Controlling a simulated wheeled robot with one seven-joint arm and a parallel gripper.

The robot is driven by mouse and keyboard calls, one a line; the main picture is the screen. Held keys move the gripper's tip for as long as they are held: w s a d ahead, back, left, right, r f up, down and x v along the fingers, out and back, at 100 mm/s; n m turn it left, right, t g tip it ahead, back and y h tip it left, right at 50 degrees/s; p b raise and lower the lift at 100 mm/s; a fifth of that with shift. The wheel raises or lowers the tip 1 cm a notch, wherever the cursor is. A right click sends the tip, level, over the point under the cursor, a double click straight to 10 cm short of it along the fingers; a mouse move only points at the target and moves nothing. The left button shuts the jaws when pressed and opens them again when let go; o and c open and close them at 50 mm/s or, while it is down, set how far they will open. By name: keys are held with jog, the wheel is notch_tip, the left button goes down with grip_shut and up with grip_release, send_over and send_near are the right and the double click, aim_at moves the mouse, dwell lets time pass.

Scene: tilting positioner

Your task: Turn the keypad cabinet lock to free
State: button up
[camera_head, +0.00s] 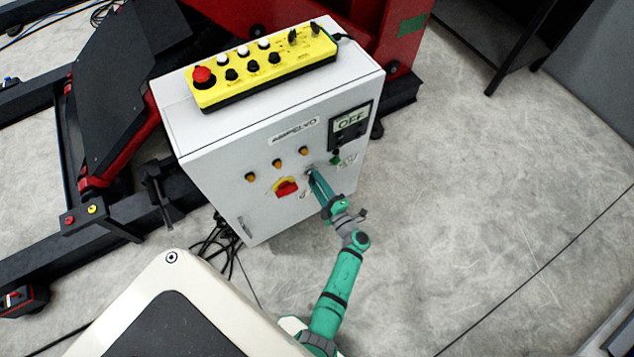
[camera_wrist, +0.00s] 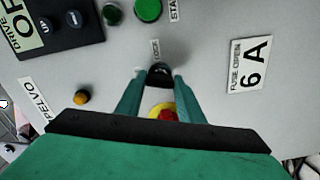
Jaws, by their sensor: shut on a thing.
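The grey control cabinet (camera_head: 227,172) stands on the floor with its front facing me. My gripper (camera_head: 314,176) reaches the cabinet front from the lower right. In the wrist view my gripper's two green fingers (camera_wrist: 158,84) are closed on the lock from both sides. The fingers hide part of the lock, so I cannot tell its turned position.
A red and yellow rotary switch (camera_head: 286,188) sits left of my gripper, close to the fingers in the wrist view. A display panel (camera_head: 350,124) is above right. A yellow pendant (camera_head: 262,68) lies on top. Floor at right (camera_head: 500,200) is clear.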

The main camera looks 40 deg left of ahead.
jog(key=shift+n, duration=1.6)
jog(key=o, duration=1.1)
jog(key=shift+c, duration=0.2)
jog(key=v, duration=1.1)
